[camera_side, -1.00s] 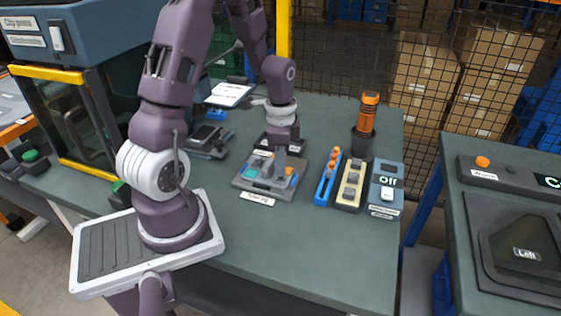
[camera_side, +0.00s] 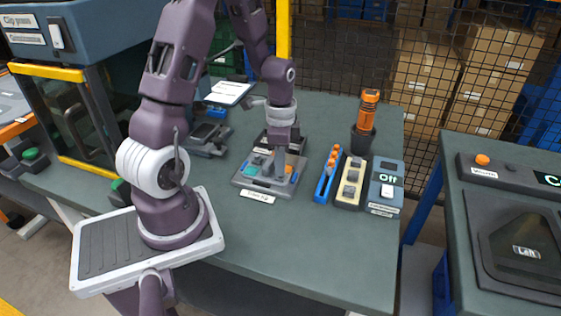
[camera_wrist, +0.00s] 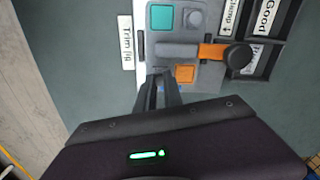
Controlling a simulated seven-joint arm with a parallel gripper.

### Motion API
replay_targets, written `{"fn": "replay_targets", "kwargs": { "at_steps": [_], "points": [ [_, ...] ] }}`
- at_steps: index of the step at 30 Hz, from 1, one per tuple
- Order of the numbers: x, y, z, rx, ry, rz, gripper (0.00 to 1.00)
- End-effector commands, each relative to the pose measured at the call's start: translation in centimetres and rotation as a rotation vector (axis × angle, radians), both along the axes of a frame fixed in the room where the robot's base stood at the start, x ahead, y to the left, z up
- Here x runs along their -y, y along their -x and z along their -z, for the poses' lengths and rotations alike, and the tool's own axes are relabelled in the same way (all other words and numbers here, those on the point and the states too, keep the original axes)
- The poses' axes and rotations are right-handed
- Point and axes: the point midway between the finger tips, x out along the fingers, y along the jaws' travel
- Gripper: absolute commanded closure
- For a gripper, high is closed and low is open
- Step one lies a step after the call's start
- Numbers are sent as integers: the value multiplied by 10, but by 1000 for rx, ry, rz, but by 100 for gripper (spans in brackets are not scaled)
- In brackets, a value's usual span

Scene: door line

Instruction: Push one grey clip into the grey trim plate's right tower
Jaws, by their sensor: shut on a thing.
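The grey trim plate (camera_wrist: 165,47) lies in the trim jig (camera_side: 245,180), with a teal square (camera_wrist: 162,17) and an orange square (camera_wrist: 184,73) beside it. My gripper (camera_wrist: 162,80) is over the plate's near end in the wrist view, its fingers nearly together. It is shut on a small grey thing, likely a grey clip, which the fingers mostly hide. In the side view my gripper (camera_side: 278,176) points down at the jig's right half. I cannot tell whether the held clip touches the right tower, as fingers cover that spot.
An orange clamp lever with a black knob (camera_wrist: 237,54) stands close to the fingers. A yellow tray (camera_side: 342,203) with grey clips, a blue tray (camera_side: 320,194) with orange clips and a switch box (camera_side: 385,180) stand right of the jig.

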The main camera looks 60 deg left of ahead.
Motion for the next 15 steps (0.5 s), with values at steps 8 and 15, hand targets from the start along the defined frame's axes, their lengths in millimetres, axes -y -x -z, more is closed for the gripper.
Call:
{"fn": "replay_targets", "kwargs": {
  "at_steps": [8, 15],
  "points": [
    [0, 0, 5, 0, 0, 0, 100],
    [0, 0, 8, -1, 1, -1, 100]
  ]
}}
